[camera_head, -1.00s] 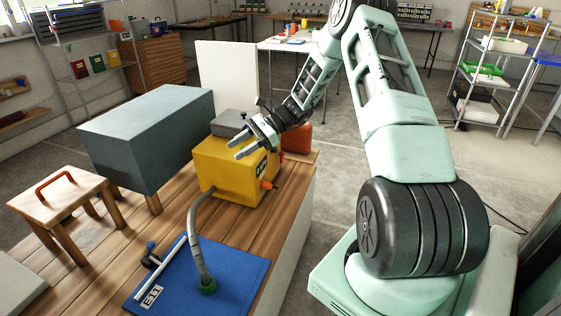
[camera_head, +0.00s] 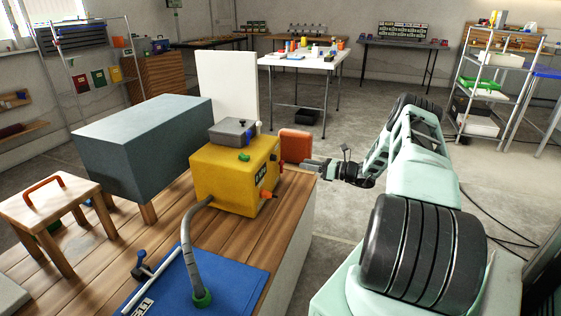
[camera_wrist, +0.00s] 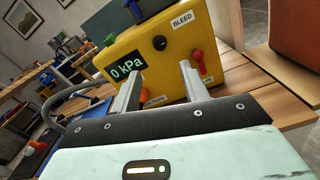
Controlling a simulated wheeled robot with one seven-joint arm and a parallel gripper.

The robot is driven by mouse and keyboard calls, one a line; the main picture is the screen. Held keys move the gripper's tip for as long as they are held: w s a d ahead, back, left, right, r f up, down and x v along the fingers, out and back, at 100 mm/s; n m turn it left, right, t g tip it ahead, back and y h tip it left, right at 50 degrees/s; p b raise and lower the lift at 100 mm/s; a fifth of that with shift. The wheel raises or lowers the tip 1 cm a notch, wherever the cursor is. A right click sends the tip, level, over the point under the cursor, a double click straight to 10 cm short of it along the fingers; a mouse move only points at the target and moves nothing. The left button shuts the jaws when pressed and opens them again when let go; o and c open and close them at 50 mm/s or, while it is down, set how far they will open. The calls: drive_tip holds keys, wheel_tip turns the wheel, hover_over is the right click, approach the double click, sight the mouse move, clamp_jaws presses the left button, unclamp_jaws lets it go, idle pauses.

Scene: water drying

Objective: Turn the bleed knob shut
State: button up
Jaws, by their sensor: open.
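The yellow pump box (camera_head: 215,180) stands on the wooden bench; it also shows in the wrist view (camera_wrist: 125,48). Its face has a display reading 0 kPa (camera_wrist: 126,67), a BLEED label (camera_wrist: 183,20), a round black knob (camera_wrist: 160,43) below and left of that label, a red knob (camera_wrist: 197,58) and an orange knob (camera_wrist: 147,93). The black knob is closest to the BLEED label. My gripper (camera_head: 308,165) is open and empty, right of the box; in the wrist view its fingers (camera_wrist: 160,70) point at the face, apart from the black knob.
An orange-red block (camera_head: 296,145) stands behind the gripper, close to it. A grey case (camera_head: 232,131) lies on the box. A grey hose (camera_head: 187,245) runs from the box to a blue mat (camera_head: 225,285). A large grey block (camera_head: 150,145) stands left.

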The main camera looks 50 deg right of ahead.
sight(276, 158)
drive_tip(key=b+x, duration=0.1)
drive_tip(key=x, duration=1)
drive_tip(key=shift+w+a, duration=0.1)
drive_tip(key=shift+w, duration=0.05)
clamp_jaws()
